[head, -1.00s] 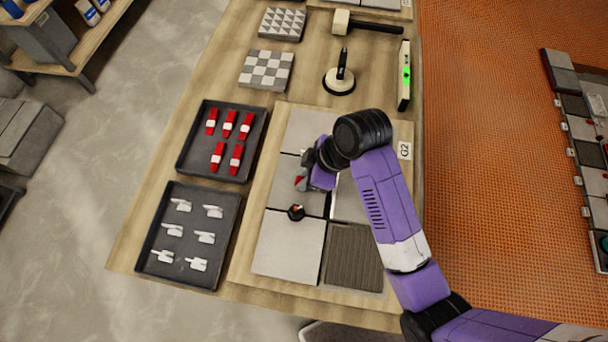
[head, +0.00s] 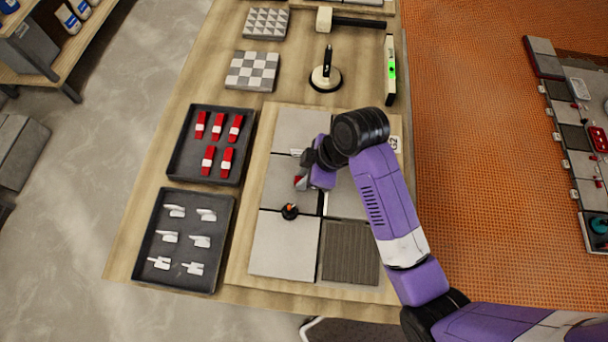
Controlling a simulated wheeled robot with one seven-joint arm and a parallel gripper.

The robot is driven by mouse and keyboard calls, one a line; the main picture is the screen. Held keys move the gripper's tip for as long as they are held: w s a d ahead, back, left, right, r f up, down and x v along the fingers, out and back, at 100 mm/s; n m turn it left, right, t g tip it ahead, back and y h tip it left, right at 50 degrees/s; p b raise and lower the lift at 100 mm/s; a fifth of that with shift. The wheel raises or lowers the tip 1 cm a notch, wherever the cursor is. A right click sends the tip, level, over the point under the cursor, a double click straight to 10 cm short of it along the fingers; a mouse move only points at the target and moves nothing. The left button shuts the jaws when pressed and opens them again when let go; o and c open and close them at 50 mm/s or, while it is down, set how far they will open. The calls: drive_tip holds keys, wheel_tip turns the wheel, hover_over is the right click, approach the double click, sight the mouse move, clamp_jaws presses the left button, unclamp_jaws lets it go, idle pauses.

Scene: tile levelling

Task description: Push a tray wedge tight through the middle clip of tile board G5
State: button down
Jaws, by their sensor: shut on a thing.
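A tile board (head: 236,278) with grey tiles lies on the bench, and its partly covered label (head: 394,143) reads G2. No G5 label is legible. My gripper (head: 302,181) is low over the board's left middle tile, shut on a red wedge (head: 298,181) that shows only in part. A small black and orange piece (head: 289,211) stands at the joint just below it. A white clip end (head: 297,152) shows at the joint above. My gripper and wrist hide the middle of the board, so I cannot tell whether the wedge touches a clip.
A dark tray (head: 178,172) holds several red wedges. A second dark tray (head: 150,225) holds several white clips. A suction lifter (head: 325,78), a mallet (head: 324,19), a spirit level (head: 390,70) and patterned tiles (head: 252,71) lie farther back. Another board (head: 560,130) is at far right.

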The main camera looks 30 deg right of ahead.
drive_tip(key=shift+s+d, duration=0.35)
drive_tip(key=shift+d, duration=0.15)
idle(0.6)
idle(0.3)
drive_tip(key=c, duration=1.2)
unclamp_jaws()
drive_tip(key=shift+c, duration=0.2)
drive_tip(key=shift+r, duration=0.1)
drive_tip(key=v, duration=0.7)
drive_tip(key=shift+r, duration=0.35)
